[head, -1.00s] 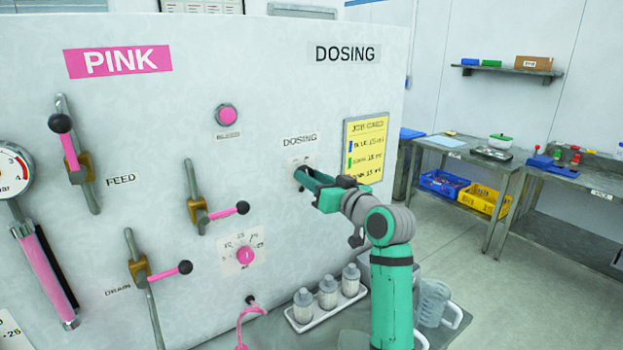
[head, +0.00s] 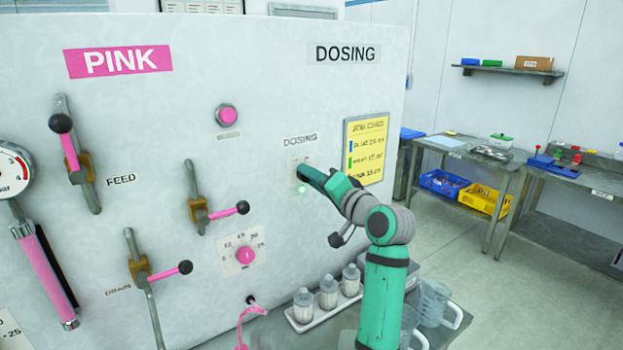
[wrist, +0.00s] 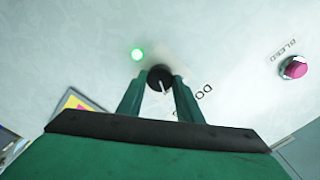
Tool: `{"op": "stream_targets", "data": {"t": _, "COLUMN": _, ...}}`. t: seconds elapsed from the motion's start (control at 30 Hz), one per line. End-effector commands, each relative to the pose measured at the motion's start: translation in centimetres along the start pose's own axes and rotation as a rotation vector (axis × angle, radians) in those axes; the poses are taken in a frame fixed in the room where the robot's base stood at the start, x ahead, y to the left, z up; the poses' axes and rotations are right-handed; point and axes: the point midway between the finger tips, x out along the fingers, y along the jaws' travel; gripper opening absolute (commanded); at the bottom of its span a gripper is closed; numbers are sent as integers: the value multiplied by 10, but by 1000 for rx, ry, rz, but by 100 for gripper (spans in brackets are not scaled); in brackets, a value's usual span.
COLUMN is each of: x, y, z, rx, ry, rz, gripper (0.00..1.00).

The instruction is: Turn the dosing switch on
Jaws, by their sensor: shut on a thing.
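The dosing switch is a round black knob with a pale pointer line, seen in the wrist view (wrist: 160,78) between my green fingertips. My gripper (wrist: 161,90) is shut on the knob. In the head view my gripper (head: 312,178) reaches the panel just below the small DOSING label (head: 300,140) and hides the knob. A small green lamp glows beside the switch in the wrist view (wrist: 138,54); it also glows just below my gripper in the head view (head: 301,189).
A yellow job card (head: 367,148) hangs right of the switch. Pink-handled valves and a pink dial (head: 245,256) are to the left. Below, a tray of bottles (head: 328,295) and a clear jug (head: 433,303) stand on a ledge near my arm.

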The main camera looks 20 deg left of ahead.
Motion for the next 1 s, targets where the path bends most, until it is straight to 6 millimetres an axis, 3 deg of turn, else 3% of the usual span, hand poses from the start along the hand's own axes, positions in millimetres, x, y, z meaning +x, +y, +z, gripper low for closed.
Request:
{"op": "stream_targets", "data": {"t": 0.6, "x": 0, "y": 0, "z": 0, "rx": 47, "ry": 1, "rz": 0, "gripper": 10}}
{"op": "stream_targets", "data": {"t": 0.63, "x": 0, "y": 0, "z": 0, "rx": 47, "ry": 1, "rz": 0, "gripper": 35}}
{"op": "stream_targets", "data": {"t": 0.7, "x": 1, "y": 0, "z": 0, "rx": 47, "ry": 0, "rz": 0, "gripper": 51}}
{"op": "stream_targets", "data": {"t": 1.0, "x": 1, "y": 0, "z": 1, "rx": 45, "ry": -1, "rz": -1, "gripper": 51}}
